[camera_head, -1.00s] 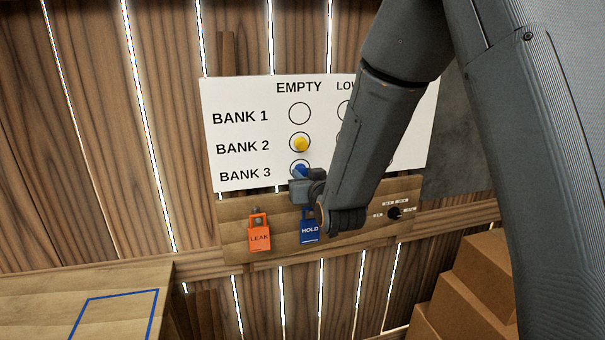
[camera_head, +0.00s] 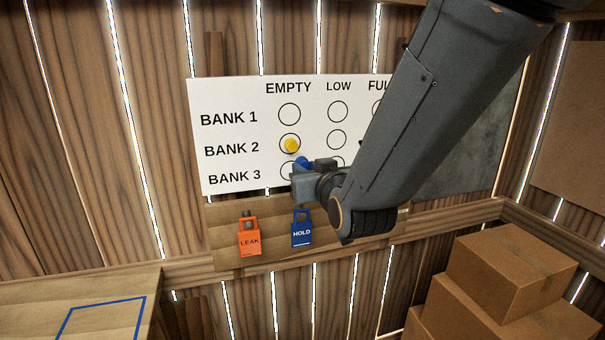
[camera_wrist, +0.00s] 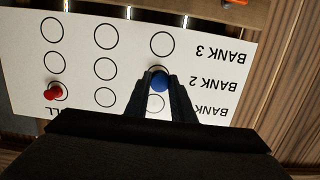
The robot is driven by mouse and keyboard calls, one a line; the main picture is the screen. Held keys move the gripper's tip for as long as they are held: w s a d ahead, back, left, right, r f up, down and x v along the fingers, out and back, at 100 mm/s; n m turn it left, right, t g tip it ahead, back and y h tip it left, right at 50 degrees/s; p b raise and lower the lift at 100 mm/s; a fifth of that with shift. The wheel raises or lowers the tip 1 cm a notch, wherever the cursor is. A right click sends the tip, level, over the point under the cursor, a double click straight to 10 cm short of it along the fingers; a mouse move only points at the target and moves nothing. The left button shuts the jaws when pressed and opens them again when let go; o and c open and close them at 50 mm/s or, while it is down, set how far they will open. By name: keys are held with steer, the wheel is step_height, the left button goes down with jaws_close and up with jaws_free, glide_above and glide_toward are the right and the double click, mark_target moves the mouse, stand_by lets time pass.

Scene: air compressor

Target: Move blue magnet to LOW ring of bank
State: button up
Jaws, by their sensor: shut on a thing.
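My gripper (camera_head: 305,178) is shut on the blue magnet (camera_head: 302,162), which shows between the fingertips in the wrist view (camera_wrist: 159,82). The magnet appears held in front of the white board (camera_head: 240,100), beside the EMPTY column. The LOW column is the middle one; its BANK 1 ring (camera_head: 338,111) and BANK 2 ring (camera_head: 338,140) are empty. The BANK 3 LOW ring is mostly behind my gripper in the head view but shows empty in the wrist view (camera_wrist: 107,34). The BANK 3 EMPTY ring (camera_wrist: 162,43) is empty too.
A yellow magnet (camera_head: 291,145) sits in the BANK 2 EMPTY ring. A red magnet (camera_wrist: 53,92) is in the BANK 1 FULL ring. An orange LEAK lock (camera_head: 249,240) and a blue HOLD lock (camera_head: 302,232) hang below the board. Cardboard boxes (camera_head: 505,275) stand lower right.

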mark_target(305, 163)
steer(key=shift+s+d+r, duration=0.25)
steer(key=shift+s+r, duration=0.15)
steer(key=shift+s, duration=0.35)
steer(key=shift+w+r+p, duration=0.1)
steer(key=shift+r+p, duration=0.05)
steer(key=shift+p, duration=0.75)
steer(key=p, duration=0.3)
steer(key=shift+s+r+p, duration=0.2)
steer(key=shift+r+p, duration=0.05)
steer(key=shift+p, duration=0.15)
steer(key=p, duration=0.2)
steer(key=shift+s+d+r+p, duration=0.1)
steer(key=shift+s+r+p, duration=0.1)
steer(key=shift+p, duration=0.15)
steer(key=s+p, duration=0.1)
steer(key=p, duration=0.4)
steer(key=shift+s+d+r, duration=0.1)
steer(key=shift+d, duration=0.05)
steer(key=shift+s+p, duration=0.2)
steer(key=shift+p, duration=0.55)
steer(key=shift+d, duration=0.1)
